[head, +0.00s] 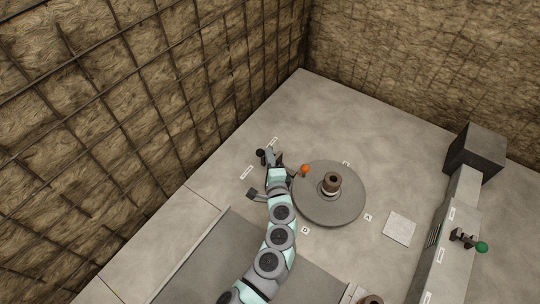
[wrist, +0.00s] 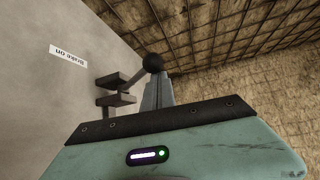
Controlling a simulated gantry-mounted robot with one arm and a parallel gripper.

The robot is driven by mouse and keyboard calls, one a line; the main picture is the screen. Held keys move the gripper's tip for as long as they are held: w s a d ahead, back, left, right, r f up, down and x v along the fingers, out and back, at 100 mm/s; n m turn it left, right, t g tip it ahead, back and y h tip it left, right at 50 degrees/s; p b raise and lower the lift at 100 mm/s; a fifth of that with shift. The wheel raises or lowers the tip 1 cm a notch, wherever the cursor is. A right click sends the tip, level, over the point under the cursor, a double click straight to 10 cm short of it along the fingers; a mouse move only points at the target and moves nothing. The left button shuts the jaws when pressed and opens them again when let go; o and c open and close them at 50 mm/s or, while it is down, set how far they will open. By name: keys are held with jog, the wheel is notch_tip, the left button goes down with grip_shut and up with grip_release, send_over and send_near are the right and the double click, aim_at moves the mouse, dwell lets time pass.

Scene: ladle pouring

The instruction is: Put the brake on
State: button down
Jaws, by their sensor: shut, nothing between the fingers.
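The brake lever has a black ball knob (wrist: 153,62), and its arm slants up from a bracket of dark plates (wrist: 116,92). In the head view the black knob (head: 261,153) sits left of the turntable. A white label reading "Brake on" (wrist: 69,57) lies upside down on the floor in the wrist view. My gripper (wrist: 157,84) is shut with nothing in its fingers. Its tips are close beside the knob; I cannot tell whether they touch. In the head view my gripper (head: 273,160) is just right of the knob and partly hides the lever's base.
A round turntable (head: 330,210) with a central hub (head: 332,183) stands to the right. An orange knob (head: 305,168) is at its left edge. A pale square plate (head: 399,228) lies further right, before a long beam with a green knob (head: 482,247). Mesh-covered walls rise behind.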

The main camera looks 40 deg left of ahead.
notch_tip(320, 180, up, 3)
jog(key=w+d+p, duration=0.1)
jog(key=w+d, duration=0.1)
jog(key=w, duration=0.1)
jog(key=s+d+f, duration=0.5)
jog(key=s+d, duration=0.1)
jog(key=shift+d+f+p, duration=0.2)
jog(key=shift+d+p, duration=0.15)
